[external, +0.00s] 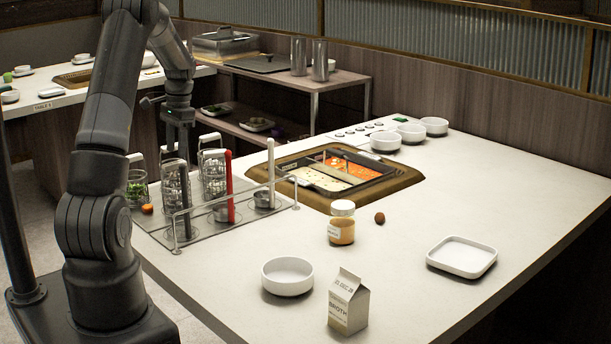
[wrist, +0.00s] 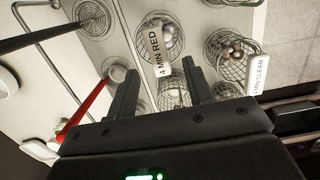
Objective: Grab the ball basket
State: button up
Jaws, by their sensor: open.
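Wire baskets with upright handles stand in the rack at the left of the counter in the external view, one at the front (external: 176,192) and another beside it (external: 213,178). In the wrist view, one basket (wrist: 230,62) holds pale round balls beside a "MIN CLEAR" tag. Another basket (wrist: 157,40) has a "4 MIN RED" tag and some contents I cannot make out well. A third basket (wrist: 172,94) shows partly between my fingers. My gripper (wrist: 160,66) is open and empty, pointing down above the baskets; it also shows in the external view (external: 177,150).
Red-handled (external: 229,185) and white-handled (external: 271,172) ladles stand upright close to the baskets. A low metal rail (external: 240,192) edges the rack. A sectioned hot pot (external: 400,187), jar (external: 341,224), carton (external: 348,303) and white bowl (external: 287,277) are farther right.

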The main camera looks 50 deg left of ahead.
aim_at(174, 163)
jog(key=f, duration=0.3)
jog(key=s+f, duration=0.1)
jog(key=f, duration=0.1)
jog(key=shift+s+f, duration=0.15)
jog(key=shift+f, duration=0.25)
grip_shut()
dwell(0.4)
